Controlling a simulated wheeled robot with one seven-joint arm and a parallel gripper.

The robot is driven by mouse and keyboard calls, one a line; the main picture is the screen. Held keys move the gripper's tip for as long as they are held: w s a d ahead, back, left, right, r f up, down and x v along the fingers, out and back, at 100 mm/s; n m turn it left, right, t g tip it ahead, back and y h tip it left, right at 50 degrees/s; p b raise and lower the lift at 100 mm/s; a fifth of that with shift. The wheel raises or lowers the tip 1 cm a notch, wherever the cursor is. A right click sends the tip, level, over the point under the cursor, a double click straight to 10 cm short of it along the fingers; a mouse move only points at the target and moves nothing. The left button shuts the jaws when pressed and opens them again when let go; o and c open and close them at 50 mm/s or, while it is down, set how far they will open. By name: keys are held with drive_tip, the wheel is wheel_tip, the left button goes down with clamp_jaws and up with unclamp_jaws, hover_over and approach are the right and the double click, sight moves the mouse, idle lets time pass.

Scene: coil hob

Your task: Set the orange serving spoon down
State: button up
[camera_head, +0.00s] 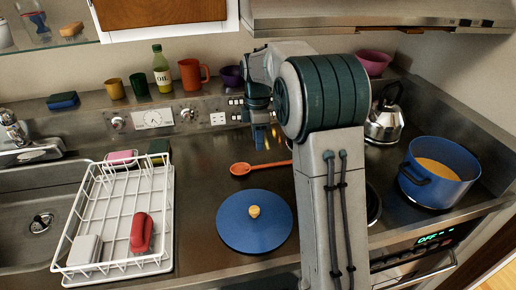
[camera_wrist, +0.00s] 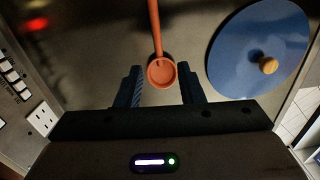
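The orange serving spoon (camera_head: 241,169) lies on the steel counter, its bowl to the left and its handle running right behind my arm. In the wrist view its round bowl (camera_wrist: 161,72) shows between my two fingers, with the handle running up out of the frame. My gripper (camera_head: 262,137) points down, just behind the spoon in the head view. In the wrist view my gripper (camera_wrist: 160,88) is open, with clear gaps between the bowl and both fingers. It holds nothing. The exact height of the fingertips above the counter is hard to tell.
A blue lid (camera_head: 240,231) with a wooden knob lies in front of the spoon. A white dish rack (camera_head: 78,226) stands left. A blue pot (camera_head: 459,184) and a kettle (camera_head: 385,122) are right. Cups and a bottle (camera_head: 161,70) line the back ledge. Counter left of the spoon is clear.

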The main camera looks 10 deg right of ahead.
drive_tip(key=s+r+m+t, duration=0.1)
drive_tip(key=s+r+m, duration=0.2)
drive_tip(key=s+m, duration=0.35)
drive_tip(key=s+r+m+t, duration=0.1)
drive_tip(key=s+r+m, duration=0.15)
drive_tip(key=s, duration=0.75)
drive_tip(key=s+f+m+t, duration=0.1)
drive_tip(key=s+f+m, duration=0.3)
drive_tip(key=s+m, duration=0.4)
drive_tip(key=s, duration=0.4)
drive_tip(key=shift+s+f+m+t, duration=0.15)
drive_tip(key=shift+s+m+t, duration=0.15)
drive_tip(key=shift+s, duration=0.05)
drive_tip(key=shift+d, duration=0.1)
